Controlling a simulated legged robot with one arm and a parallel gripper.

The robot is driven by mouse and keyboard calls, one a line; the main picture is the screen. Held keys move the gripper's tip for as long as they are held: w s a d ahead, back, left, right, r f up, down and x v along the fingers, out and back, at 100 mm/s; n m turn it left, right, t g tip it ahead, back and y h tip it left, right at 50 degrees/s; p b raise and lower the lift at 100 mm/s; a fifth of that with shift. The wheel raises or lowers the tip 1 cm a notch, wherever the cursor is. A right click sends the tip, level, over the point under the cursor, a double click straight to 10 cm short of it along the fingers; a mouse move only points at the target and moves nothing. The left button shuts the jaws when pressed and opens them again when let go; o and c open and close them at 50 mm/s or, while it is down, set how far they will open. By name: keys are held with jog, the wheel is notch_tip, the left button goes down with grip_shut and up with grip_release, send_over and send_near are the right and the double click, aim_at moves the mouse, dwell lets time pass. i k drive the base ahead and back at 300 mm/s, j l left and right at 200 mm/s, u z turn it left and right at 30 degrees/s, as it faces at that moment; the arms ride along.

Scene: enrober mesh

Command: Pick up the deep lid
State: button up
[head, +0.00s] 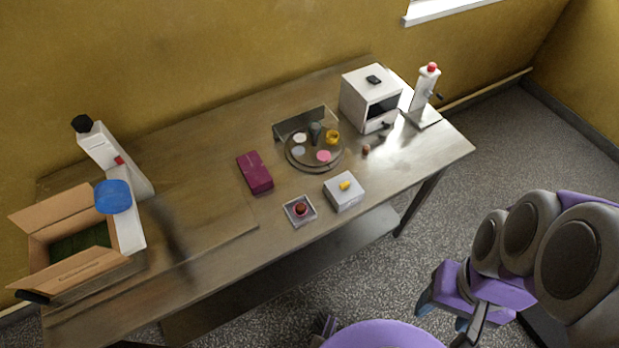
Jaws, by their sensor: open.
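I cannot tell for certain which thing is the deep lid. A maroon rectangular piece (254,172) with a crease across it lies on the middle of the metal table. My gripper (443,312) appears at the lower right, off the table's front right side, over the floor. It is open and apart from these things; nothing shows between its fingers.
A round turntable (296,160) carries several small pieces, with a metal guard behind. A white oven-like box (357,97) and a white dispenser (423,95) stand at right. An open carton (75,269) and white device with blue drum (113,197) occupy the left. The left-centre table is clear.

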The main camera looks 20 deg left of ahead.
aim_at(343, 192)
jog(key=u, duration=0.85)
jog(key=k+l+u, duration=0.2)
jog(key=l, duration=0.15)
jog(key=l+u, duration=0.25)
jog(key=l, duration=0.15)
jog(key=k+l+u, duration=0.45)
jog(key=l, duration=0.15)
jog(key=i+l, duration=0.05)
